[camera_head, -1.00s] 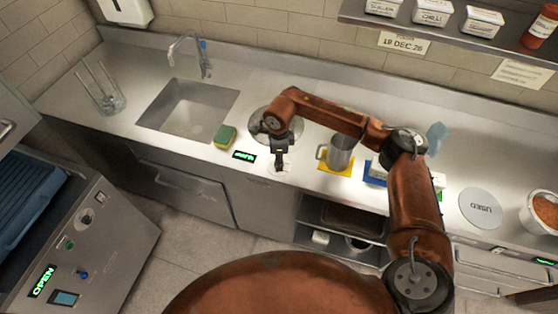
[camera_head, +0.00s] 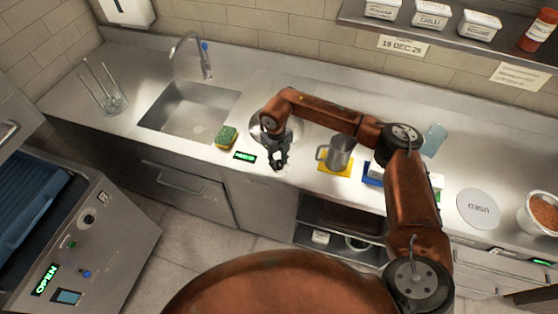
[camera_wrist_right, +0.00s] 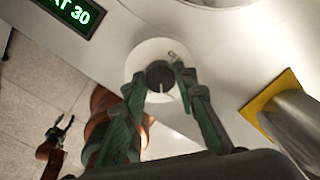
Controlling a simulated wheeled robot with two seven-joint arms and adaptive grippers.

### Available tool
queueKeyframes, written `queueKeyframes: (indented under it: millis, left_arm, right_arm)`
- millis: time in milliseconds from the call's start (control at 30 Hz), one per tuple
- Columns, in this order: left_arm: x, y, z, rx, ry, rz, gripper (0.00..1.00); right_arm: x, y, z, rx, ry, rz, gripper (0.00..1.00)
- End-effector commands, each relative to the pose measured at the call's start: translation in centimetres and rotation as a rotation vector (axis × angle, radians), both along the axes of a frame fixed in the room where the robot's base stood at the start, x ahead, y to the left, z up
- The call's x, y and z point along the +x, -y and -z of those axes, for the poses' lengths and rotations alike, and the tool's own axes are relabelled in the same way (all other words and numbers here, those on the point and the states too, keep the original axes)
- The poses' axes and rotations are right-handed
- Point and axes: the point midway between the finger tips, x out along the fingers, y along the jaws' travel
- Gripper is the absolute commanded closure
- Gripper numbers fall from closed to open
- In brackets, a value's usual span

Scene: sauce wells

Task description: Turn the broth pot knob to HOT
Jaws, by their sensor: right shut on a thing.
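The broth pot knob (camera_wrist_right: 160,76) is a dark round knob with a pale pointer line, on a white dial (camera_wrist_right: 143,58) in the right wrist view. The pointer aims toward the bottom of that view. My right gripper (camera_wrist_right: 166,84) is shut on the knob, one finger on each side. In the head view the right gripper (camera_head: 276,160) hides most of the knob. Beside it is a small green-lit display (camera_head: 244,156); in the wrist view the display (camera_wrist_right: 72,14) is partly cut off and ends in "AT 30". My left gripper (camera_wrist_right: 60,130) shows open, far below the counter edge.
A round metal pot top (camera_head: 258,127) lies behind the right gripper. A metal jug (camera_head: 340,152) on a yellow mat (camera_head: 334,170) stands close to the right. A green and yellow sponge (camera_head: 226,138) lies left, by the sink (camera_head: 188,108).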

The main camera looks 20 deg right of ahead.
Motion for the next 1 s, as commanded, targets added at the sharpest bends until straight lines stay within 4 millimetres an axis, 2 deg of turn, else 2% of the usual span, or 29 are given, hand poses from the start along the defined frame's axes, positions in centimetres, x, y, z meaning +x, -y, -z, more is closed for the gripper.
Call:
queueKeyframes:
  millis: [600,1000]
  left_arm:
    - [0.3,0.0,-1.9,0.000,0.006,0.000,0.60]
    - [0.4,0.0,-2.6,0.000,0.007,0.000,0.60]
  right_arm:
    - [0.2,0.1,-0.2,0.000,0.004,0.555,0.98]
    - [0.3,0.1,-0.2,0.000,0.004,0.746,0.98]
